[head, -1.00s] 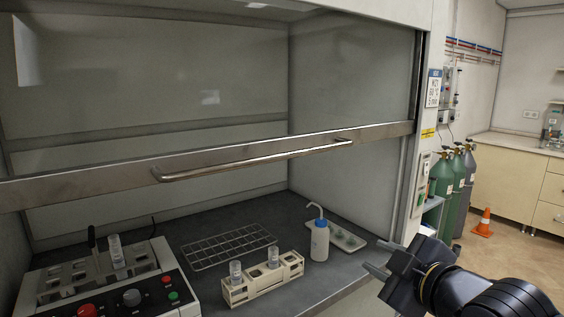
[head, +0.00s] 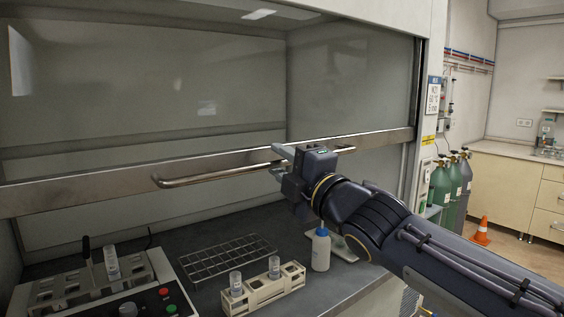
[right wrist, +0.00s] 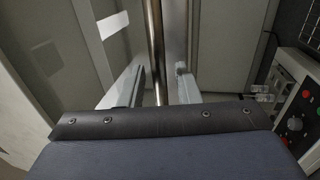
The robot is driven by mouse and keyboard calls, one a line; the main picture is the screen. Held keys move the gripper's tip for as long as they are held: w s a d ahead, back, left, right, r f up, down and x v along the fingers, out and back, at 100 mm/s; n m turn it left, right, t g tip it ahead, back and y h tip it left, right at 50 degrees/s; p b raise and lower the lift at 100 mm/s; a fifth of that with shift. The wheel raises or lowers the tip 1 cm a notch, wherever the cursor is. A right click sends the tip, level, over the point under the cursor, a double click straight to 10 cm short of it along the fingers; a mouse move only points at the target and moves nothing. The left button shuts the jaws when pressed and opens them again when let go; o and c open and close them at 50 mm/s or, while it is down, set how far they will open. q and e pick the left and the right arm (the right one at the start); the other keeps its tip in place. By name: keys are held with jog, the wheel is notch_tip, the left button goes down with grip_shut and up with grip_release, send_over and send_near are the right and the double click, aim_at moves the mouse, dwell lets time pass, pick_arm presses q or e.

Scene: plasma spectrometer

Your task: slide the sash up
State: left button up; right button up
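The sash (head: 75,186) of the fume hood is a glass pane with a metal bottom rail, standing part-way up with an open gap below. A long bar handle (head: 205,177) runs along the rail. In the right wrist view the handle bar (right wrist: 155,45) passes between the two open fingers of the gripper (right wrist: 158,82), with a gap on each side. My left gripper is not in view.
Below the sash are a wire rack (head: 225,257), a tube holder (head: 262,290) with vials, a wash bottle (head: 321,250) under my right arm, and a block with buttons (head: 150,300). Gas cylinders (head: 455,185) and an orange cone (head: 482,232) stand at right.

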jog(key=shift+c, duration=0.3)
grip_shut()
notch_tip(320, 180, up, 18)
jog(key=p, duration=1.6)
jog(key=shift+r+p, duration=0.1)
jog(key=shift+p, duration=0.2)
jog(key=shift+o, duration=0.3)
grip_release()
jog(key=v, duration=0.8)
